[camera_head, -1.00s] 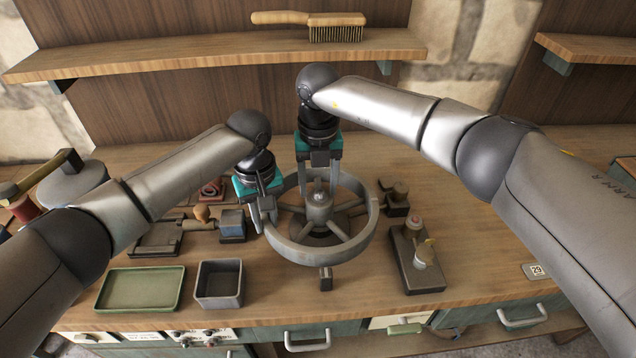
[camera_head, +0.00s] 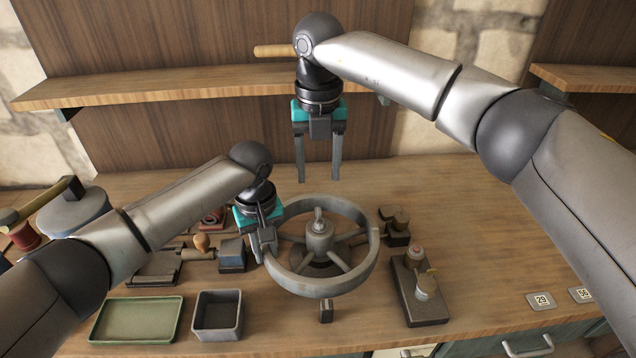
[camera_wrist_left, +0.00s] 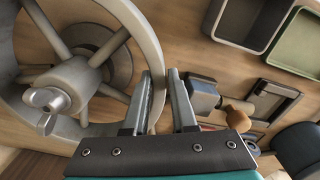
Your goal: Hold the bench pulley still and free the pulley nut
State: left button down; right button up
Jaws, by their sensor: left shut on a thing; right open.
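The grey spoked bench pulley (camera_head: 372,255) lies flat on its stand on the bench, its rim and hub clear to see. The pulley nut (camera_head: 319,216), a small winged piece, sits on top of the hub; it also shows in the left wrist view (camera_wrist_left: 47,102). My left gripper (camera_head: 262,246) is shut on the left side of the pulley rim; in the left wrist view its fingers (camera_wrist_left: 160,95) straddle the rim. My right gripper (camera_head: 319,176) is open and empty, pointing down above and behind the hub, apart from the nut.
A green tray (camera_head: 137,339) and a grey bin (camera_head: 219,334) stand at the front left. A dark block with knobs (camera_head: 418,290) stands right of the pulley. A shelf (camera_head: 200,86) spans the back, with a brush handle (camera_head: 273,51) partly hidden by my right arm.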

pick_arm(q)
jog(key=shift+d+r, duration=0.1)
jog(key=shift+d, duration=0.25)
pick_arm(e)
jog(key=shift+r, duration=0.3)
notch_tip(320, 180, up, 12)
jog(key=shift+f, duration=0.1)
pick_arm(q)
jog(key=c, duration=0.9)
grip_release()
jog(key=shift+o, duration=1.3)
jog(key=shift+a, duration=0.15)
